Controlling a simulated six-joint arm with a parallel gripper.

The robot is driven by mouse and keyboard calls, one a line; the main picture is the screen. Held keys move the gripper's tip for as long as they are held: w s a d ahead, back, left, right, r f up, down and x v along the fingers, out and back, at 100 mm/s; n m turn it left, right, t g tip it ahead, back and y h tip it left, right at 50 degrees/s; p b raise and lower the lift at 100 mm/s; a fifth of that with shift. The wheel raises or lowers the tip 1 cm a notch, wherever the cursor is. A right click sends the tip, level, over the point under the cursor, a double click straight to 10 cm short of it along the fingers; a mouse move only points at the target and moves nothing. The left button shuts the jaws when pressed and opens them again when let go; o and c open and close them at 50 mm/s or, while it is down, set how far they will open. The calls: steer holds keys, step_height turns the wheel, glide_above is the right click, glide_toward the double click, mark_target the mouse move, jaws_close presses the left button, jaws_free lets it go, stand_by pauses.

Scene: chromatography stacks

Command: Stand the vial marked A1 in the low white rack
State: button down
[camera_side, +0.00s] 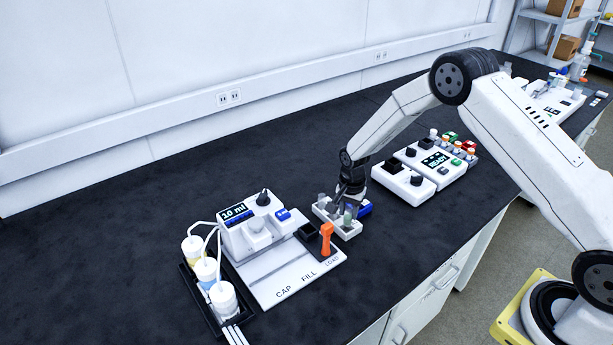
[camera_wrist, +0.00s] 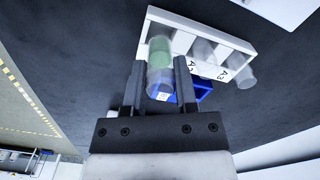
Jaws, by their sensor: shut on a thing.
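The low white rack (camera_side: 347,233) stands on the dark bench, right of the filling station. In the wrist view the rack (camera_wrist: 207,24) shows labels that read A2 and A3. My gripper (camera_wrist: 160,70) is shut on a clear vial with green content (camera_wrist: 160,52). It also shows in the side view (camera_side: 348,214). The vial is at the end of the rack beside A2; I cannot tell whether its base is seated. No A1 mark is readable. A clear vial (camera_wrist: 245,77) is at the A3 place, and another clear one (camera_wrist: 203,50) at A2. My gripper also shows in the side view (camera_side: 351,196).
A blue block or tray (camera_side: 365,208) is close beside the rack. The filling station (camera_side: 290,285) with an orange lever (camera_side: 326,236) is at the left. A white device reading READY (camera_side: 437,163) is at the right. The bench behind the rack is clear.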

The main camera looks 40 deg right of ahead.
mark_target(348, 219)
steer(key=shift+f, duration=0.3)
steer(key=shift+f, duration=1.4)
stand_by(1.3)
steer(key=shift+c, duration=1.6)
jaws_free()
steer(key=shift+r, duration=0.15)
steer(key=shift+r, duration=3.85)
steer(key=shift+r, duration=0.1)
